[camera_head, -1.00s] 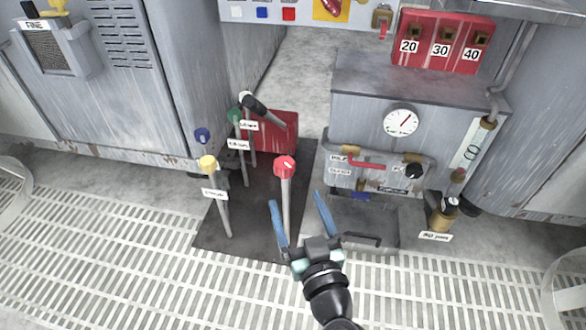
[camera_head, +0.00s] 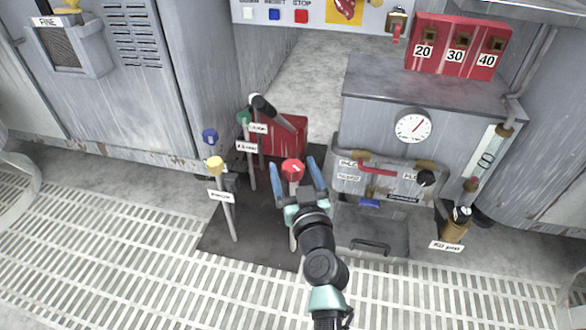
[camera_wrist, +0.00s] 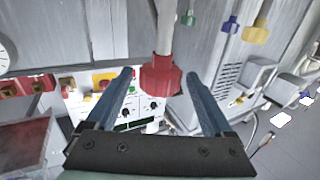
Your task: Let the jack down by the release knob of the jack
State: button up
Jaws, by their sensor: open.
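A red knob (camera_head: 292,170) tops a pale upright post on a dark floor plate. My gripper (camera_head: 293,163) is open, its blue fingers on either side of that knob. In the wrist view the red knob (camera_wrist: 160,78) sits between the fingertips (camera_wrist: 160,74), with a visible gap on both sides. A red jack body (camera_head: 284,137) with a black-tipped lever (camera_head: 270,108) stands behind. A yellow knob (camera_head: 214,164), a green knob (camera_head: 244,118) and a blue knob (camera_head: 209,136) stand on posts to the left. Their small labels are too blurred to read surely.
A grey cabinet with a round gauge (camera_head: 413,126) and a red pipe handle (camera_head: 376,168) stands right of the posts. A brass fitting (camera_head: 456,222) is farther right. Pale grating (camera_head: 130,235) covers the front floor.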

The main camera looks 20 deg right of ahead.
jog(key=shift+w, duration=0.3)
jog(key=shift+c, duration=0.3)
jog(key=c, duration=1.3)
